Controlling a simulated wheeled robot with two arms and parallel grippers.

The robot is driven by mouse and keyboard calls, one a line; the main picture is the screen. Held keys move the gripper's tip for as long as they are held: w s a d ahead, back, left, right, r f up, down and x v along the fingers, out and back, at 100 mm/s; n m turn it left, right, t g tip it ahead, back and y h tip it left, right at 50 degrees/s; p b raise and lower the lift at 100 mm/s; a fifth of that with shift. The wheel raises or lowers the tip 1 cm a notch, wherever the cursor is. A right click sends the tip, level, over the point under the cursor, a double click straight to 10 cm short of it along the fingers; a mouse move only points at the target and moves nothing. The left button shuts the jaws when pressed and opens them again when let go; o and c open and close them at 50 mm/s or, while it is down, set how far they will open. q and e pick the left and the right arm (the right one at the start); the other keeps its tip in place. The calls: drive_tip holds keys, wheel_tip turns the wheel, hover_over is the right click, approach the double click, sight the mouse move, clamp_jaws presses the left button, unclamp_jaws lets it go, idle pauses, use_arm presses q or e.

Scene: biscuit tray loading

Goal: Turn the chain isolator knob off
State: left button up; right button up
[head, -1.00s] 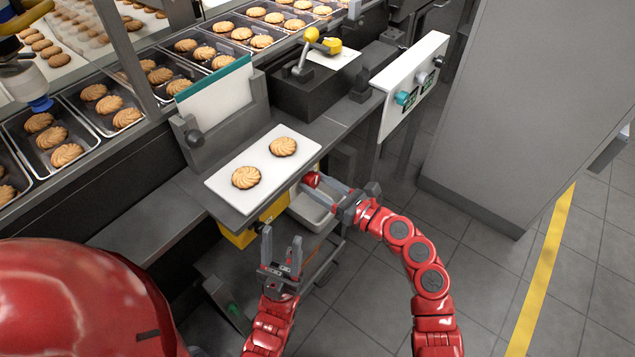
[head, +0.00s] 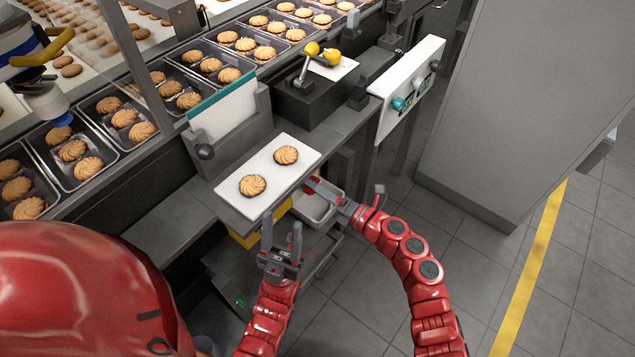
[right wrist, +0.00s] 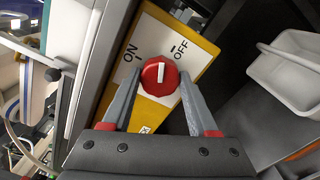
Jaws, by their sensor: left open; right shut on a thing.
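The isolator knob (right wrist: 160,76) is red with a white line, on a yellow box with a white label plate (right wrist: 150,42) marked ON and OFF. In the right wrist view its line points up the picture, between the two words. My right gripper (right wrist: 158,90) is shut on the knob, one finger on each side. In the head view my right gripper (head: 318,187) is at the bench's front edge, below the white tray. The yellow box (head: 243,238) shows only partly there. My left gripper (head: 281,232) is open and empty in front of the bench.
A white tray (head: 228,190) with two biscuits lies on the bench above the box. A white bin (head: 318,208) hangs beside my right gripper; it also shows in the right wrist view (right wrist: 290,68). A white control panel (head: 420,70) stands further right.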

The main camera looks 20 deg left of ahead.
drive_tip(key=shift+r+m+p, duration=0.1)
drive_tip(key=shift+m+p, duration=1.65)
drive_tip(key=shift+m, duration=0.65)
drive_tip(key=o, duration=1.4)
drive_tip(key=shift+c, duration=0.2)
drive_tip(key=shift+d, duration=0.1)
drive_tip(key=v, duration=1.7)
drive_tip(key=shift+b, duration=0.45)
